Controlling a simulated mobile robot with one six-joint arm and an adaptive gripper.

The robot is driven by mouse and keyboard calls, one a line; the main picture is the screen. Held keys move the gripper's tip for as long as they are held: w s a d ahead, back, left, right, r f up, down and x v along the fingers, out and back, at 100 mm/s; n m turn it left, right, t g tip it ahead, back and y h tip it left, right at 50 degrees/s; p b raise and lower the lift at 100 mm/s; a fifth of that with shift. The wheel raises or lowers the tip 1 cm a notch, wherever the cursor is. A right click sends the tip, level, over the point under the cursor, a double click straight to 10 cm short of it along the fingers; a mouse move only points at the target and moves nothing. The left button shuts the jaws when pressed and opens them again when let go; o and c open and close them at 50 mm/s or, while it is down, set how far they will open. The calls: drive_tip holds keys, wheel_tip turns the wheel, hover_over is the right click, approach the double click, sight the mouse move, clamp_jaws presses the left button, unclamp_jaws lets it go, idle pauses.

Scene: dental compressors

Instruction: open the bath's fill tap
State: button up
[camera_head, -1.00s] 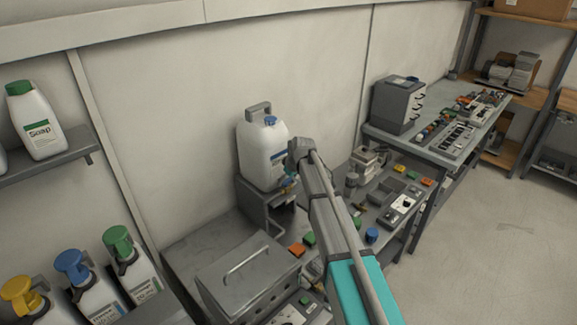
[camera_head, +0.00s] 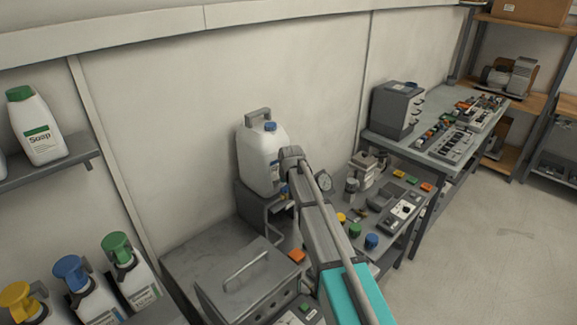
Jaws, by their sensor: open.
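The bath appears to be the grey lidded box (camera_head: 232,292) with a bar handle on its lid, at the lower middle. Above and behind it, a white canister (camera_head: 258,160) with a blue cap stands on a grey stand (camera_head: 252,206). A small yellowish and blue fitting, apparently the fill tap (camera_head: 284,190), shows low at the canister's right side, partly covered by my arm. My gripper (camera_head: 290,170) is at the end of the arm, just right of the canister and close to the fitting. It is open; its fingers are mostly hidden, and I cannot tell whether it touches the tap.
A round gauge (camera_head: 324,181) stands right of my wrist. Coloured blocks, knobs and a control box (camera_head: 403,211) crowd the bench to the right. Pump bottles (camera_head: 130,268) stand at lower left, and a soap bottle (camera_head: 36,128) is on a shelf. The floor at right is clear.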

drive_tip(key=shift+a+m, duration=0.1)
drive_tip(key=shift+m, duration=0.2)
drive_tip(key=p+v, duration=1.2)
drive_tip(key=v, duration=0.2)
drive_tip(key=shift+a+p, duration=0.15)
drive_tip(key=shift+p, duration=0.25)
drive_tip(key=shift+f, duration=0.1)
drive_tip(key=s+d+f+g+b, duration=0.1)
drive_tip(key=s+d+f+b, duration=0.4)
drive_tip(key=s, duration=0.4)
drive_tip(key=s+d+f+m+g+b, duration=0.1)
drive_tip(key=s+d+f+g+b, duration=0.1)
drive_tip(key=s+d+f+b, duration=0.2)
drive_tip(key=s+d+f+m+g+h+b, duration=0.1)
drive_tip(key=s+d+f+b, duration=0.4)
drive_tip(key=s, duration=1)
drive_tip(key=d+f, duration=0.2)
drive_tip(key=d, duration=0.2)
drive_tip(key=shift+s+b, duration=0.35)
drive_tip(key=shift+s, duration=0.05)
